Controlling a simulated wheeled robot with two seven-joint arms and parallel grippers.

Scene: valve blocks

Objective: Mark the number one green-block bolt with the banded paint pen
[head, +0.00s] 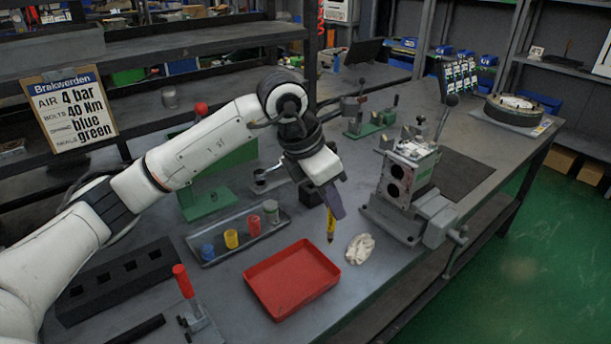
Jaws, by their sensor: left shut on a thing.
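My left gripper (334,206) is shut on a yellow paint pen (331,226) with dark banding. The pen hangs tip down, just beyond the red tray (292,278) and left of the vise. A grey metal valve block (408,168) with two dark round openings and a green side face sits clamped in the vise (440,216). It is to the right of the pen and apart from it. Its top shows pale details, but single bolts and any numbers are too small to tell. My right gripper is not in view.
A crumpled cloth (360,248) lies between tray and vise. A narrow tray (205,262) holds blue, yellow and red cups. A red-handled clamp (185,283) and a black slotted block (118,278) stand at front left. A sign (70,110) reads "blue" and "green" on separate lines.

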